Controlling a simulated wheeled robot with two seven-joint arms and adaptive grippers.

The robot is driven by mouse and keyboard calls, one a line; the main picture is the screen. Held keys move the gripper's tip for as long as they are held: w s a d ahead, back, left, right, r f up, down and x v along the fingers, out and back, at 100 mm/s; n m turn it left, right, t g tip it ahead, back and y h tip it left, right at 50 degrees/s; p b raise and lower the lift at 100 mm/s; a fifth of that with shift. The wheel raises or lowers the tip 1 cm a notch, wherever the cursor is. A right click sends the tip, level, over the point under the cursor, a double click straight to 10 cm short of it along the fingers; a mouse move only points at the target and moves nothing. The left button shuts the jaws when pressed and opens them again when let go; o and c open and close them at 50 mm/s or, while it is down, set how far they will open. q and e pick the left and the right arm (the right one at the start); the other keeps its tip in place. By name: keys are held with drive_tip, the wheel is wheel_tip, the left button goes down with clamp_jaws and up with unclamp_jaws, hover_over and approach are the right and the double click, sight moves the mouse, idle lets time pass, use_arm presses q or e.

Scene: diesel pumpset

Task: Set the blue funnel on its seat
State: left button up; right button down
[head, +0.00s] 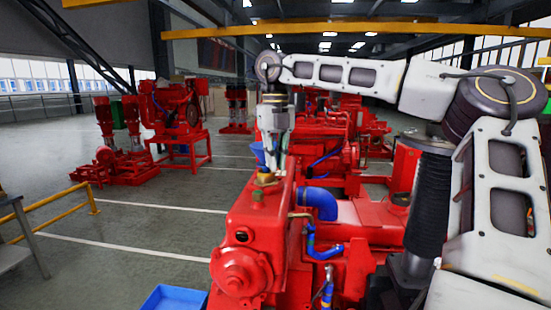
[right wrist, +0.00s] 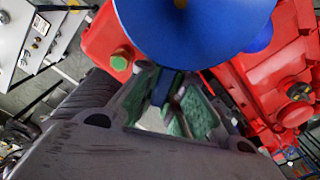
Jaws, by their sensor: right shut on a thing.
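The blue funnel (right wrist: 200,28) fills the top of the right wrist view, its wide bowl facing the camera. My right gripper (right wrist: 170,100) is shut on a narrow blue part below the bowl, between its green pads. In the head view, a bit of the funnel (head: 257,152) shows at the left of my right gripper (head: 270,160), which points down over the red pump tank (head: 255,212). A brass-coloured fitting (head: 264,179) stands on the tank top just below. I cannot tell whether the funnel touches it. My left gripper is out of view.
A green-topped fitting (right wrist: 121,60) stands on the red tank beside the funnel. A blue elbow pipe (head: 319,202) lies right of the tank, with more red engine parts behind. A blue crate (head: 172,299) is at the bottom.

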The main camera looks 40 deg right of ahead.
drive_tip(key=shift+f+b, duration=0.35)
drive_tip(key=shift+f, duration=0.4)
idle(0.8)
drive_tip(key=c, duration=1.5)
unclamp_jaws()
drive_tip(key=o, duration=0.4)
drive_tip(key=shift+p, duration=0.3)
